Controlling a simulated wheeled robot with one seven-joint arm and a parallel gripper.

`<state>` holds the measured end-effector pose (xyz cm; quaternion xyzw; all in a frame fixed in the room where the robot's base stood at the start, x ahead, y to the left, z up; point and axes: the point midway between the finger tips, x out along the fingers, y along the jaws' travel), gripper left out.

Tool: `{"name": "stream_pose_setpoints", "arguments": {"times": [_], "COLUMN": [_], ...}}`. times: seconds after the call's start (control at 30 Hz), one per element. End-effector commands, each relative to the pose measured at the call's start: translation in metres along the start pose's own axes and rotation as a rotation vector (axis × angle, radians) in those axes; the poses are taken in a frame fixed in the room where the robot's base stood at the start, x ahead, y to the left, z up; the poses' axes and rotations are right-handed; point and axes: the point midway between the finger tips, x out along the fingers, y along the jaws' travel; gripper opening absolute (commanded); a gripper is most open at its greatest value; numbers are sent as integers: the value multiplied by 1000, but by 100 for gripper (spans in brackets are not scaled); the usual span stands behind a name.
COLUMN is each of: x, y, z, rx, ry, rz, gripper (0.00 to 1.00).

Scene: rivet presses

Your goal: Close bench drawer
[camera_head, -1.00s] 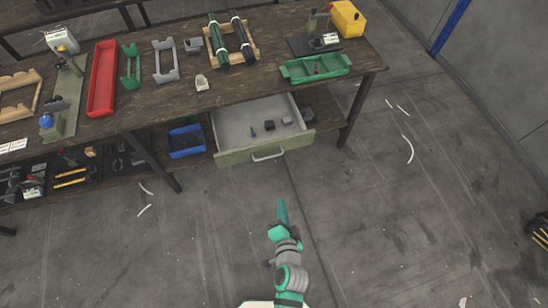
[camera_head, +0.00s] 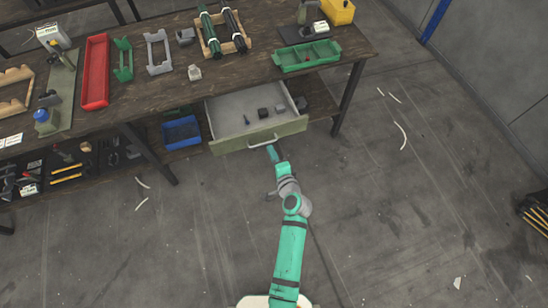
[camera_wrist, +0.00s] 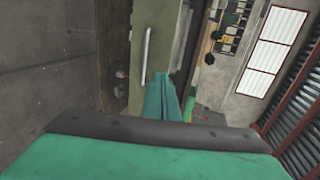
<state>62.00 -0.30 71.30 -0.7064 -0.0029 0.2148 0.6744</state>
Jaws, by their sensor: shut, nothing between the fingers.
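The bench drawer (camera_head: 230,146) is pulled out below the bench top, with a pale green front and a light grey inside holding a few small parts. Its silver handle (camera_head: 263,141) is on the front face; in the wrist view the handle (camera_wrist: 147,52) shows upright on the drawer front (camera_wrist: 152,75). My gripper (camera_head: 272,152) is shut and empty, just in front of the drawer front, close below the handle. In the wrist view its teal fingers (camera_wrist: 167,98) reach toward the drawer front beside the handle. I cannot tell whether they touch it.
The wooden bench (camera_head: 140,98) carries a red tray (camera_head: 96,72), a green tray (camera_head: 307,56) and several fixtures. A blue bin (camera_head: 181,133) stands on the lower shelf left of the drawer. A bench leg (camera_head: 348,98) is right of it. The floor in front is clear.

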Motion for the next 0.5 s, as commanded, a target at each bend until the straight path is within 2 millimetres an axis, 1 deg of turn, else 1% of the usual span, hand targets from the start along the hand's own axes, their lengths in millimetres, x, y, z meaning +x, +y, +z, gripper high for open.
{"name": "stream_pose_setpoints", "arguments": {"times": [0.03,0.1,0.23,0.3,0.4,0.5], "x": [11,24,47,57,69,77], "y": [-1,-1,-1,-5,-8,-10], "z": [0,0,0,0,1,2], "rx": [-1,-2,-2,-3,-3,-3], "ry": [0,0,0,-1,-1,-2], "rz": [-1,0,0,-1,0,0], "gripper": [0,0,0,0,0,0]}}
